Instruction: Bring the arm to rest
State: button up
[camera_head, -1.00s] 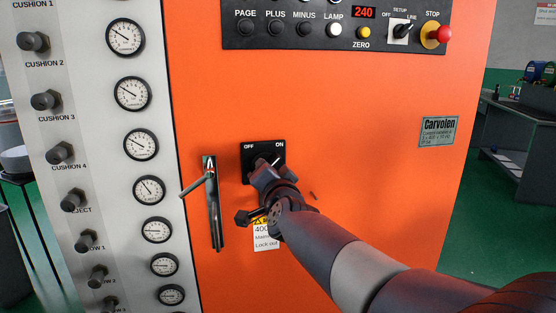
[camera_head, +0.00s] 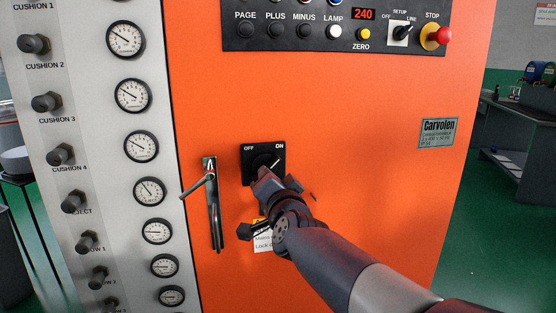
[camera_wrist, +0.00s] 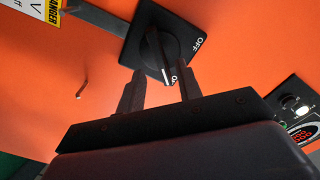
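My gripper (camera_head: 266,174) is just in front of the black rotary switch (camera_head: 248,165) on the orange cabinet. In the wrist view, its two fingers (camera_wrist: 162,72) stand apart with nothing between them. The switch knob (camera_wrist: 156,50) is beyond the fingertips, apart from them as far as I can tell. Its white pointer line aims at the ON side. In the head view, my gripper covers the lower part of the switch.
A metal handle (camera_head: 212,205) sticks out left of the switch. A partly hidden warning label (camera_head: 263,242) is below. The button panel (camera_head: 290,38) with a red STOP knob (camera_head: 444,35) is above. The orange front (camera_head: 370,170) to the right is mostly clear.

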jog(key=w+n+p, duration=0.1)
jog(key=n+p, duration=0.1)
jog(key=n, duration=0.1)
jog(key=w+n+p, duration=0.2)
jog(key=n, duration=0.2)
jog(key=w+a+n+p, duration=0.1)
jog(key=n+p, duration=0.1)
jog(key=n, duration=0.1)
jog(key=shift+w+p, duration=0.2)
jog(key=shift+p, duration=0.1)
jog(key=shift+f+n, duration=0.1)
jog(key=shift+n, duration=0.2)
